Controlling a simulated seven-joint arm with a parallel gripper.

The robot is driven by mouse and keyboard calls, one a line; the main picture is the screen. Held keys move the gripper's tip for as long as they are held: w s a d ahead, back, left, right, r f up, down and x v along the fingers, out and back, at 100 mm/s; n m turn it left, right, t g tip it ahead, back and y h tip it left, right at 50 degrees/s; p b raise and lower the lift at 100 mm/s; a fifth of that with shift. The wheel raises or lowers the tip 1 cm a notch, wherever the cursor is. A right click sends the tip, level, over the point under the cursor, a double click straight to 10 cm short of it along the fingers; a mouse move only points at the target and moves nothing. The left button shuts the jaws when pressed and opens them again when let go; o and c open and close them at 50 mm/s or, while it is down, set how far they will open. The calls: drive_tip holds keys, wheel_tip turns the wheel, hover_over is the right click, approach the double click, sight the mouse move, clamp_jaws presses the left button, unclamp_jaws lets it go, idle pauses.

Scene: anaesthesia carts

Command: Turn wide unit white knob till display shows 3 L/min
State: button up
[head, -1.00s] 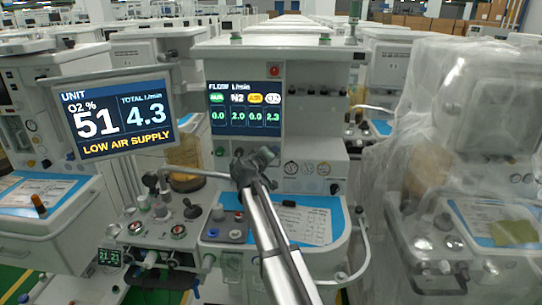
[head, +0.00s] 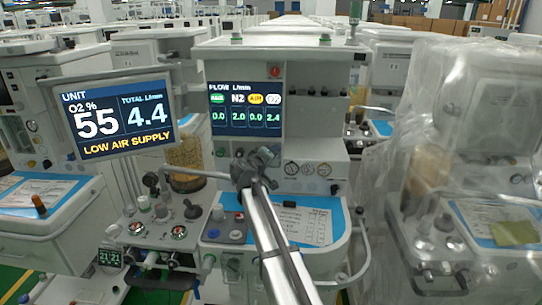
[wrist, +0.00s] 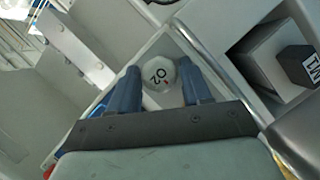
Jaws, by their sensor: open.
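The white O2 knob (wrist: 158,75) shows in the wrist view between the two blue fingers of my gripper (wrist: 160,68), which is open around it. A small red mark is on the knob's face and its O2 lettering is tilted. In the head view my gripper (head: 256,163) is at the wide unit (head: 318,75), below its flow display (head: 245,109), and the knob cannot be made out behind it. The flow display reads 0.0, 2.0, 0.0 and 2.4 L/min, the last under O2. The tilted screen (head: 118,115) reads O2 55 %, total 4.4 L/min and LOW AIR SUPPLY.
A grey block with a dark labelled knob (wrist: 297,66) lies right of my fingers in the wrist view. A worktop with a paper sheet (head: 305,224) lies below my gripper. A plastic-wrapped cart (head: 470,150) stands at the right.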

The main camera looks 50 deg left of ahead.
drive_tip(key=v, duration=1.3)
drive_tip(key=shift+s, duration=0.25)
drive_tip(key=shift+d, duration=0.1)
